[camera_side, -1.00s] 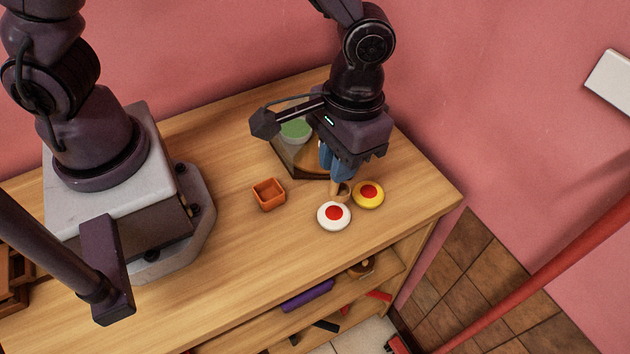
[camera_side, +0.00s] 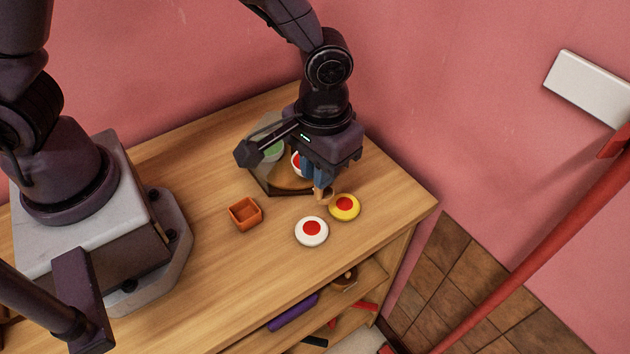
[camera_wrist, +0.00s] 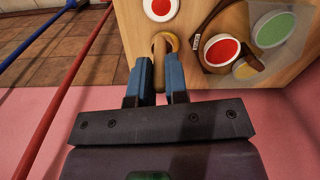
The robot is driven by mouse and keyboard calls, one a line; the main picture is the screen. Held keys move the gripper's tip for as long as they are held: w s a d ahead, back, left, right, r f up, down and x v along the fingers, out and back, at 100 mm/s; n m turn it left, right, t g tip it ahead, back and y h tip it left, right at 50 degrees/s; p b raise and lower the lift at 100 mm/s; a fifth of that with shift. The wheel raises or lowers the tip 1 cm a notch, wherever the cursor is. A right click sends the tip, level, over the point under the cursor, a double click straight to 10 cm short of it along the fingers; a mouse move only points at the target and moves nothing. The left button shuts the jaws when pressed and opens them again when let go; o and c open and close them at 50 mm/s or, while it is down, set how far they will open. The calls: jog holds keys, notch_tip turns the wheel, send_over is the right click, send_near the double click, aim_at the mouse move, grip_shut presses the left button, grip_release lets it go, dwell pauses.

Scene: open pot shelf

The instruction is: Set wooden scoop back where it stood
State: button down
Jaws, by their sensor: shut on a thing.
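The wooden scoop (camera_side: 322,194) is held between the blue fingers of my gripper (camera_side: 313,180), which is shut on it and points down. In the wrist view the scoop (camera_wrist: 159,70) hangs between the fingertips (camera_wrist: 156,78), its far end over the yellow disc. Whether it touches the tabletop (camera_side: 190,135) I cannot tell. A white disc with a red centre (camera_side: 311,231) lies in front of it. A yellow disc with a red centre (camera_side: 344,207) lies just to its right, partly hidden by the scoop in the wrist view.
A small orange square bowl (camera_side: 245,213) stands to the left. A purple item (camera_side: 292,311) lies on the shelf below. Bare tabletop surrounds the bowl.

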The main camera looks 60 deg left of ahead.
jog(key=shift+w+a+f+m, duration=0.5)
jog(key=shift+w+a+f, duration=0.65)
jog(key=shift+w, duration=5.45)
jog(key=shift+a+f, duration=0.15)
jog(key=shift+f, duration=2.55)
jog(key=shift+f, duration=0.35)
jog(key=c, duration=1.1)
grip_release()
jog(key=shift+o, duration=0.2)
notch_tip(320, 180, up, 7)
